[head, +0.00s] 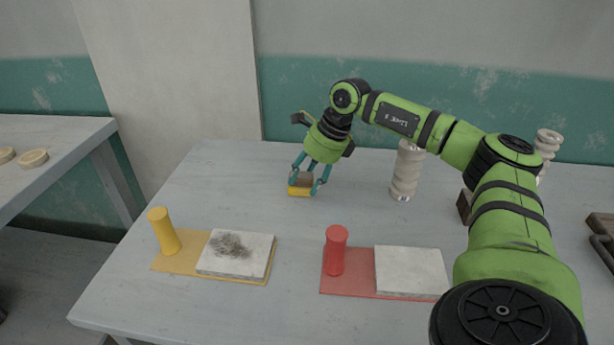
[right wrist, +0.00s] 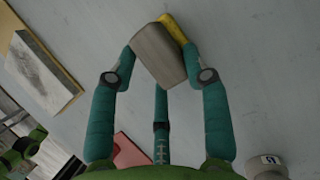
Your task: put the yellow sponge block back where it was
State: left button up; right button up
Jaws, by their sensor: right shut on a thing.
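The yellow sponge block (head: 300,191) has a yellow lower part and a brown-grey upper part. It is between the fingers of my right gripper (head: 310,181), over the back middle of the table. In the right wrist view the block shows its grey-brown face (right wrist: 158,55) and a yellow edge (right wrist: 174,29). The teal fingers of my right gripper (right wrist: 160,70) close on it from both sides. I cannot tell whether the block touches the table. My left gripper is not seen.
A red mat (head: 345,286) carries a red cylinder (head: 335,251) and a clean tile (head: 410,270). A ribbed pale column (head: 405,172) stands right of the gripper.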

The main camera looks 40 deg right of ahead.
jog(key=o, duration=1)
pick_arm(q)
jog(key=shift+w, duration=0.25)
pick_arm(e)
jog(key=shift+r, duration=0.2)
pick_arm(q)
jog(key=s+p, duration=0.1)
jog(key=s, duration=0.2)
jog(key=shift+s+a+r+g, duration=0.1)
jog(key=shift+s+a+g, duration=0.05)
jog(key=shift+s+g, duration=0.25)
pick_arm(e)
jog(key=v, duration=1.1)
jog(key=shift+s+d+r, duration=0.1)
jog(key=shift+r, duration=0.3)
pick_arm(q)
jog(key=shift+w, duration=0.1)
